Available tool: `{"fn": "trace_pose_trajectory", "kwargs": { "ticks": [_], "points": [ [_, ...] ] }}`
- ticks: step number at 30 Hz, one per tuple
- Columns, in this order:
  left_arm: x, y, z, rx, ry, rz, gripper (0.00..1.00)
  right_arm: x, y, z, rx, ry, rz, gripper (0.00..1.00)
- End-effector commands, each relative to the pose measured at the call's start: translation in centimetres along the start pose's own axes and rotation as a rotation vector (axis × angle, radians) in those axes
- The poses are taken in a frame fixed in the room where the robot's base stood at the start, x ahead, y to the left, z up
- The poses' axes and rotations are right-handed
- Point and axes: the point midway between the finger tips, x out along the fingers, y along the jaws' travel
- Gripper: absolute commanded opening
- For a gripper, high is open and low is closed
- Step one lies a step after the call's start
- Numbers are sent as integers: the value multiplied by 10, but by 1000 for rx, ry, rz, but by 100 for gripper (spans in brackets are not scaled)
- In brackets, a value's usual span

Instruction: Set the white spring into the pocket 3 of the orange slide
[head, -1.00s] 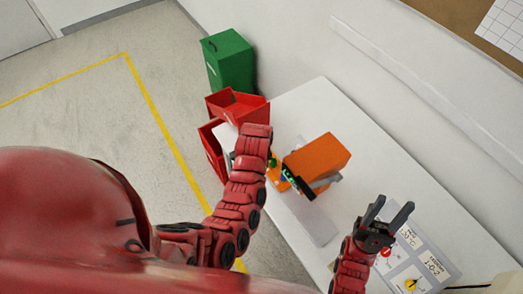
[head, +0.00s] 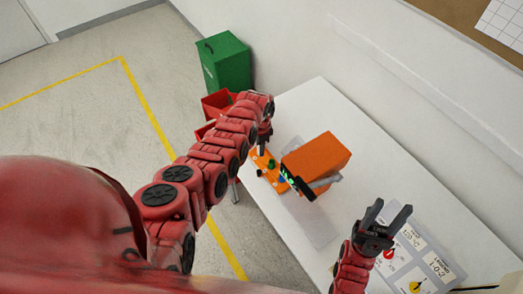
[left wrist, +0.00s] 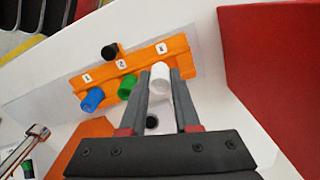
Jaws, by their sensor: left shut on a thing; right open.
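The orange slide (left wrist: 128,66) lies on the table, with pocket labels 1, 2 and 3 in the left wrist view. It also shows in the head view (head: 259,160), partly behind my left gripper. A blue cylinder (left wrist: 92,100) is by label 1 and a green one (left wrist: 127,87) by label 2. My left gripper (left wrist: 160,78) is shut on the white spring (left wrist: 160,72) at the slide, just below label 3. I cannot tell whether the spring is inside the pocket. My right gripper (head: 388,213) is open and empty over the right of the table.
An orange block (head: 316,158) stands right of the slide. A black cylinder (left wrist: 109,51) sits at the slide's far edge. Red bins (head: 217,102) and a green bin (head: 224,65) stand beyond the table's left end. A switch panel (head: 426,258) lies at right.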

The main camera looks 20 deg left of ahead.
Motion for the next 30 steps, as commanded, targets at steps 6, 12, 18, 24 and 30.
{"fn": "trace_pose_trajectory", "kwargs": {
  "ticks": [6, 12, 18, 24, 30],
  "points": [
    [1, -7, -4, 2, 0, -2, 0, -8, 0, 1, 0, 0, 0, 50],
    [21, -14, -10, -17, 14, 1, 0, -37, -2, 6, 0, 0, 0, 50],
    [34, -13, -10, -15, 14, 2, 0, -48, -2, 8, 0, 0, 0, 50],
    [32, -13, -10, -15, 14, 1, 0, -46, -2, 8, 0, 0, 0, 50],
    [37, -13, -10, -14, 13, 2, 0, -51, -3, 9, 0, 0, 0, 50]
  ]
}}
